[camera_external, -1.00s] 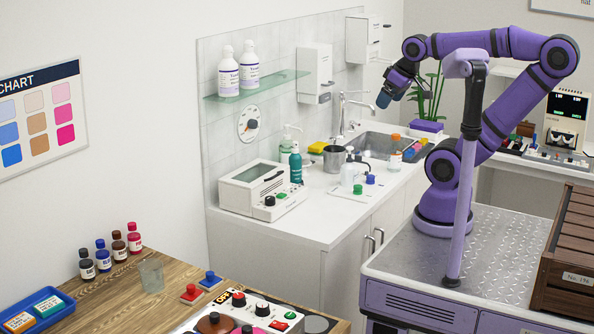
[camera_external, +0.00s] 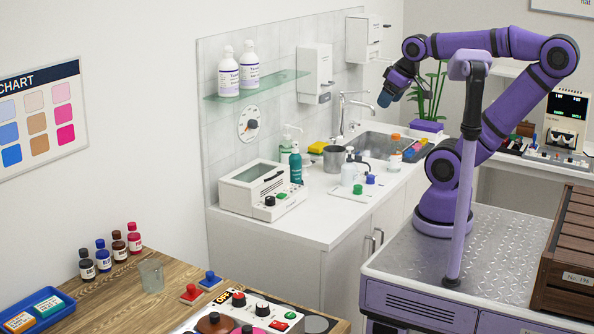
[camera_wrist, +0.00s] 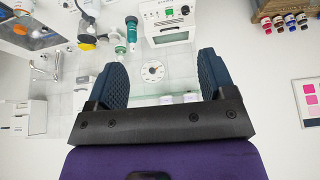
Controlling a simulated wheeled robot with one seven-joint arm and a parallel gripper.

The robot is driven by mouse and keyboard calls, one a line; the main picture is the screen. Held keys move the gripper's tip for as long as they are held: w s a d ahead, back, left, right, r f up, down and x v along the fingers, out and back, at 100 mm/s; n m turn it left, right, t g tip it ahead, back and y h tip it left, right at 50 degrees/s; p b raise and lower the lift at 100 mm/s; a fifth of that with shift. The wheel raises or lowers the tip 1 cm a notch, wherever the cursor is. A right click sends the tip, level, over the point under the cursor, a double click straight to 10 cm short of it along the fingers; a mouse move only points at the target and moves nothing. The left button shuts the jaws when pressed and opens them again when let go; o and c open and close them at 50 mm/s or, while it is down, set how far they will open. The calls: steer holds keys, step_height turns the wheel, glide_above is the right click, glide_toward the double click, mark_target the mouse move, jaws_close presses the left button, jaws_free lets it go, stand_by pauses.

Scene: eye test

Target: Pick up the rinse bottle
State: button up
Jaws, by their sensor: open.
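No label reading "rinse" is legible, so I cannot tell for sure which bottle is the rinse bottle. A teal bottle (camera_external: 296,165) stands upright on the white counter beside a clear pump bottle (camera_external: 286,150); the teal bottle also shows in the wrist view (camera_wrist: 132,35). Two white bottles (camera_external: 229,76) stand on the glass shelf, only partly visible behind the gripper's bar in the wrist view. My gripper (camera_external: 385,98) is high above the sink end of the counter. In the wrist view its fingers (camera_wrist: 161,62) are apart and empty.
A white countertop device (camera_external: 262,188) stands left of the teal bottle. The glass shelf (camera_external: 270,88) juts from the wall above.

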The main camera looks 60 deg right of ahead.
steer(key=shift+c, duration=0.3)
steer(key=w+d+f+m+g+h, duration=0.1)
steer(key=w+d+m+g+h, duration=0.15)
steer(key=w+d+m, duration=1.25)
steer(key=m+g+y, duration=0.3)
glide_toward(396, 135)
steer(key=shift+s+d+h, duration=0.25)
steer(key=shift+s+d, duration=0.1)
steer(key=shift+s, duration=0.15)
step_height(396, 135, down, 5)
steer(key=shift+w+a+f, duration=0.1)
steer(key=shift+w+f, duration=0.05)
steer(key=shift+f, duration=0.75)
steer(key=shift+w+a+f, duration=0.1)
steer(key=shift+w+f, duration=0.05)
steer(key=shift+f, duration=0.75)
steer(key=shift+w+a+f, duration=0.1)
steer(key=shift+w+f, duration=0.05)
steer(key=shift+f, duration=0.75)
jaws_close()
